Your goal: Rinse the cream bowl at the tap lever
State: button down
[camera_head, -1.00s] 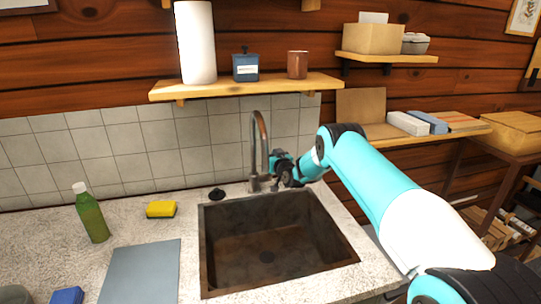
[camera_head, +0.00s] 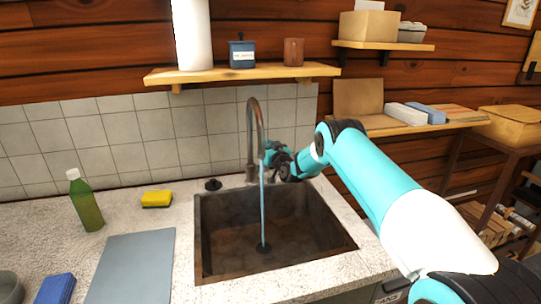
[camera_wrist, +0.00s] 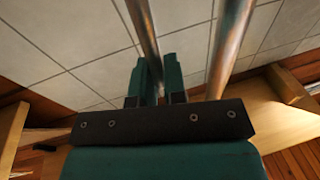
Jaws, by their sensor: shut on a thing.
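The metal tap (camera_head: 251,135) stands behind the dark sink (camera_head: 225,265), and a thin stream of water (camera_head: 263,215) falls from its spout into the sink. My gripper (camera_head: 271,160) is beside the tap, shut on the tap lever, which is mostly hidden in the head view. In the wrist view the fingers (camera_wrist: 157,85) are close together around a metal rod (camera_wrist: 144,28). A second metal pipe (camera_wrist: 230,45) rises to the right of them. I cannot make out a clearly cream bowl; a grey rounded dish (camera_head: 10,288) is cut off at the lower left edge.
A wooden shelf (camera_head: 240,74) hangs above the tap.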

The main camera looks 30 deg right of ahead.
jog(key=shift+a, duration=0.2)
jog(key=c, duration=1.2)
grip_release()
jog(key=shift+d, duration=0.1)
jog(key=shift+s+d, duration=0.1)
jog(key=s+b, duration=0.3)
jog(key=s, duration=0.2)
jog(key=s+a+f+b, duration=0.1)
jog(key=s+b, duration=0.2)
jog(key=s, duration=0.3)
jog(key=s+f+b, duration=0.1)
jog(key=s+b, duration=0.3)
jog(key=s, duration=0.2)
jog(key=shift+s+a+f, duration=0.1)
jog(key=shift+a, duration=0.05)
